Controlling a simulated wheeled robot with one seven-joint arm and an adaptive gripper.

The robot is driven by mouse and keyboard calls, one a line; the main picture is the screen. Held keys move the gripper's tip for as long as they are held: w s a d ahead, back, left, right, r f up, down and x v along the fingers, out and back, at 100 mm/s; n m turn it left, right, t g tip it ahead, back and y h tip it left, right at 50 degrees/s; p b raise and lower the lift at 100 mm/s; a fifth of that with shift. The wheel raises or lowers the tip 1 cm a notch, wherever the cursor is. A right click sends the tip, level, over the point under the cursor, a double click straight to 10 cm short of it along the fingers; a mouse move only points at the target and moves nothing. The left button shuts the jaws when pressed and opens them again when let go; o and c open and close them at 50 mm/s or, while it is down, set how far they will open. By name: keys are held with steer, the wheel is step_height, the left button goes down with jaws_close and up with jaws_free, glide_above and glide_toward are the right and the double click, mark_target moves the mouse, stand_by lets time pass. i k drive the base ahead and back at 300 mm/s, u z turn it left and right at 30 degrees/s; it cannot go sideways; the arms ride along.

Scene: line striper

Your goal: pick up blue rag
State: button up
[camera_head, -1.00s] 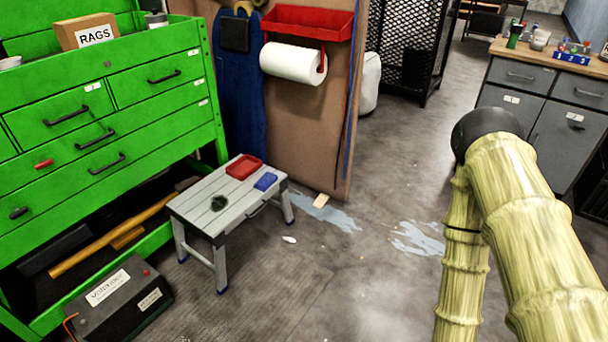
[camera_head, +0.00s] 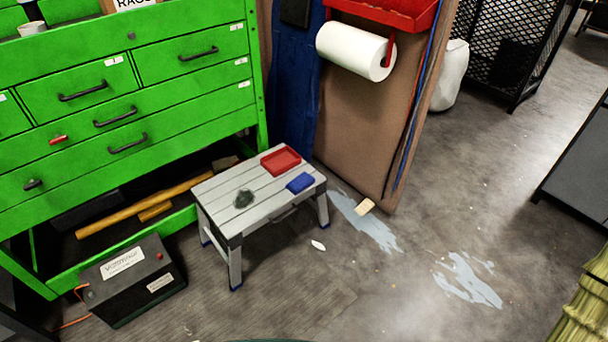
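The blue rag (camera_head: 300,183) is a small folded blue piece lying on the right end of a low grey step stool (camera_head: 220,187). It sits just in front of a shallow red tray (camera_head: 281,160) on the same stool. A dark crumpled lump (camera_head: 243,198) lies on the stool's left part.
A green drawer cabinet (camera_head: 180,95) stands behind and left of the stool. A black battery box (camera_head: 130,280) is on the floor at left. A brown board with a paper towel roll (camera_head: 355,51) stands behind. Floor to the front and right is mostly clear, with pale spills (camera_head: 468,282).

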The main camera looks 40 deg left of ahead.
mark_target(301, 181)
steer(key=u, duration=0.45)
steer(key=i, duration=0.7)
steer(key=u, duration=1.2)
steer(key=i, duration=0.25)
steer(key=u, duration=0.15)
